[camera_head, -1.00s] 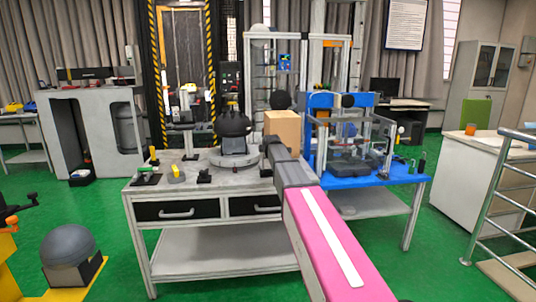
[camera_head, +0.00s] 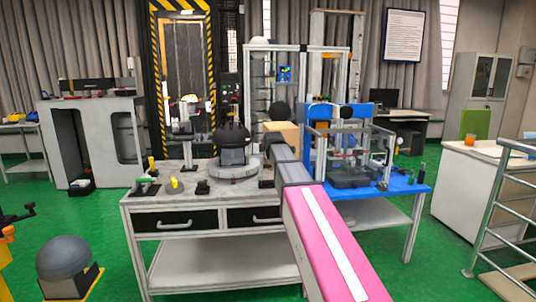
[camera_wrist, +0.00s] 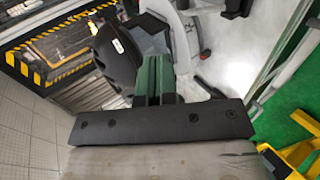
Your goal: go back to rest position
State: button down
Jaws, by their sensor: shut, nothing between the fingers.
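My gripper (camera_wrist: 158,80) shows in the wrist view as two dark green fingers pressed together, with nothing between them. A black plate of my wrist lies below them. In the head view my arm reaches forward from the lower right over the grey workbench (camera_head: 215,268), and the gripper is hidden behind it. In the wrist view a dark rounded object (camera_wrist: 116,52) with a white label appears right beside the fingers. I cannot tell whether they touch.
A black helmet-like form (camera_head: 233,137) stands on the bench, with small tools left of it. A blue table (camera_head: 412,186) carries a clear-walled rig at right. A striped tower frame (camera_head: 156,100) stands behind. Metal railings (camera_head: 490,205) are at far right.

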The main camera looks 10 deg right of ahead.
jog(key=shift+f, duration=0.15)
jog(key=s+d+f+m+g, duration=0.1)
jog(key=s+f+m+g, duration=0.25)
jog(key=s+f, duration=0.65)
jog(key=s+d+f+m+g, duration=0.15)
jog(key=s+f+m, duration=0.45)
jog(key=f, duration=0.8)
jog(key=s+f+m+g, duration=0.3)
jog(key=s+f, duration=0.4)
jog(key=s, duration=0.3)
jog(key=s+f+m+g, duration=0.3)
jog(key=s+f+m, duration=0.2)
jog(key=s, duration=0.6)
notch_tip(320, 180, down, 2)
jog(key=shift+s+f+g, duration=0.25)
jog(key=shift+g, duration=0.15)
jog(key=shift+d+m, duration=0.1)
jog(key=shift+m, duration=0.15)
